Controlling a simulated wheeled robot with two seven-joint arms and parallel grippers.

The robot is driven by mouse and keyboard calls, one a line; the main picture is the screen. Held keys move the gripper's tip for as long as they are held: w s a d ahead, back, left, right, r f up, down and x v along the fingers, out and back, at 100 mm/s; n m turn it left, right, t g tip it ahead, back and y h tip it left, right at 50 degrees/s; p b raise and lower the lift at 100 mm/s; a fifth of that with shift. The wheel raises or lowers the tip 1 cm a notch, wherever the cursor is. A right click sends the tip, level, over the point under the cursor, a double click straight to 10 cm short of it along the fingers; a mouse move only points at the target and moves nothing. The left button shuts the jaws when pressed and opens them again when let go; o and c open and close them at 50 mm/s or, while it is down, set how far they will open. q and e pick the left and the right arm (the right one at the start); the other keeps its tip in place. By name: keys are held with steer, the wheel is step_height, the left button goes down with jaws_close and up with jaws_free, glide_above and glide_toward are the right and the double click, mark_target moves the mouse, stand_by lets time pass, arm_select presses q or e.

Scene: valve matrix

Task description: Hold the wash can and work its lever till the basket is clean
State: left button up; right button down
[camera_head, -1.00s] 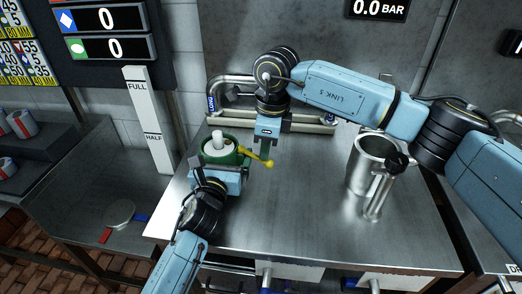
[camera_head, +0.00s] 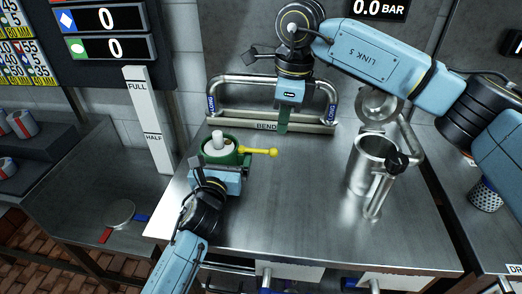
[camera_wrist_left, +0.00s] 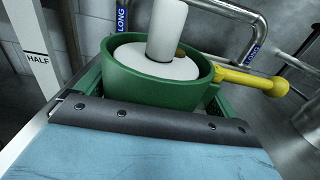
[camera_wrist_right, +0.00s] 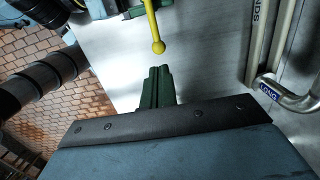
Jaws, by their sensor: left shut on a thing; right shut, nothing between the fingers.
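The wash can (camera_head: 222,158) is a green round tub with a white disc and post inside and a yellow ball-ended lever (camera_head: 258,152) pointing right. It also shows in the left wrist view (camera_wrist_left: 150,80). My left gripper (camera_head: 220,166) is shut on the can from the near side. My right gripper (camera_head: 283,126) is shut and empty, beyond the lever and apart from it. In the right wrist view the lever's ball (camera_wrist_right: 158,47) lies past the closed green fingertips (camera_wrist_right: 157,85). No basket can be made out inside the can; a small brown bit (camera_wrist_left: 180,53) shows beside the post.
A metal pitcher (camera_head: 370,168) stands on the steel table (camera_head: 290,215) to the right. Bent pipes lie at the back by the BENDS rack (camera_head: 320,126). A perforated metal cup (camera_head: 486,196) stands at the far right. The table front is clear.

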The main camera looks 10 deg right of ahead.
steer(key=r, duration=0.5)
steer(key=shift+s+d, duration=0.1)
steer(key=shift+d, duration=0.1)
step_height(320, 180, up, 3)
steer(key=m+t+h, duration=0.2)
steer(key=m, duration=1.6)
glide_above(261, 150)
steer(key=s, duration=0.3)
steer(key=shift+a+r, duration=0.2)
steer(key=shift+a, duration=0.25)
steer(key=shift+f, duration=0.15)
steer(key=x, duration=1.3)
steer(key=shift+s+f, duration=0.1)
steer(key=shift+f, duration=0.35)
